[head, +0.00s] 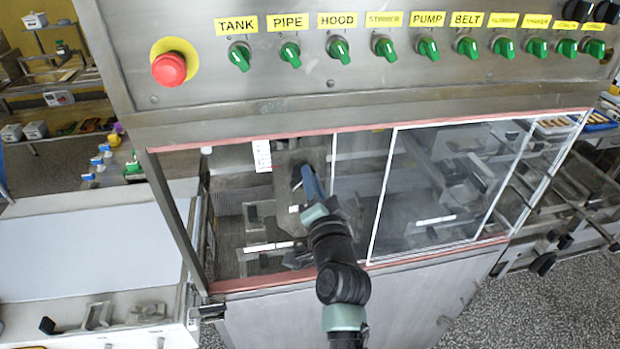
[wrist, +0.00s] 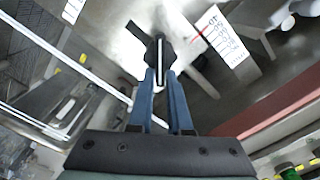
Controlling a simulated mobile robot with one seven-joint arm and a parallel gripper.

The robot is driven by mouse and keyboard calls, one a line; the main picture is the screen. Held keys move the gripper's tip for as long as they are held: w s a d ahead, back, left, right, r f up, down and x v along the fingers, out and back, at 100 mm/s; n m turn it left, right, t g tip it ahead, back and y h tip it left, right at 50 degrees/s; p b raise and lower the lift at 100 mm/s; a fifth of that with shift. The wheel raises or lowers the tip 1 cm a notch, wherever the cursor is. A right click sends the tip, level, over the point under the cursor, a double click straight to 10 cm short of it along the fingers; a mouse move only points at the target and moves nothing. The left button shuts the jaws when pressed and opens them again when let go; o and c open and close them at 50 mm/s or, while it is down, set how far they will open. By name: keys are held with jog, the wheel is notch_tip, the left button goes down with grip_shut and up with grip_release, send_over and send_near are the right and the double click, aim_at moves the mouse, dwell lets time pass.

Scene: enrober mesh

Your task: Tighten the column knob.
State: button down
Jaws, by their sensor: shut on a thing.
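The column knob (wrist: 158,48) is dark, with a pale stripe down its middle, and sits on a grey metal plate in the wrist view. My gripper (wrist: 160,78) is shut on it, with one blue finger on each side. In the head view my gripper (head: 305,172) reaches through the open left part of the machine's front window. The dark knob (head: 296,176) shows there just left of the fingertips, on the grey column plate (head: 290,158). The fingers hide part of it, so I cannot tell how tight it is.
A scale label (wrist: 222,36) with black marks and a red line is beside the knob. Clear sliding panes (head: 430,190) close the window to the right of my arm. Above are a red stop button (head: 169,69) and a row of green switches (head: 338,49).

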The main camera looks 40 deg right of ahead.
jog(key=shift+s+d+f+m+p, duration=0.1)
jog(key=shift+f+m+p, duration=0.15)
jog(key=shift+m, duration=0.9)
jog(key=shift+s+d+f+m+p, duration=0.1)
jog(key=shift+f+m, duration=0.2)
jog(key=shift+m, duration=0.9)
jog(key=shift+s+d+f+m+p, duration=0.1)
jog(key=shift+f+m+p, duration=0.15)
jog(key=shift+m, duration=0.9)
jog(key=shift+w+f+m, duration=0.1)
jog(key=shift+m, duration=0.3)
jog(key=c, duration=0.9)
grip_release()
jog(key=shift+a+r, duration=0.1)
jog(key=shift+r, duration=0.1)
jog(key=p+v, duration=0.1)
jog(key=v, duration=1.2)
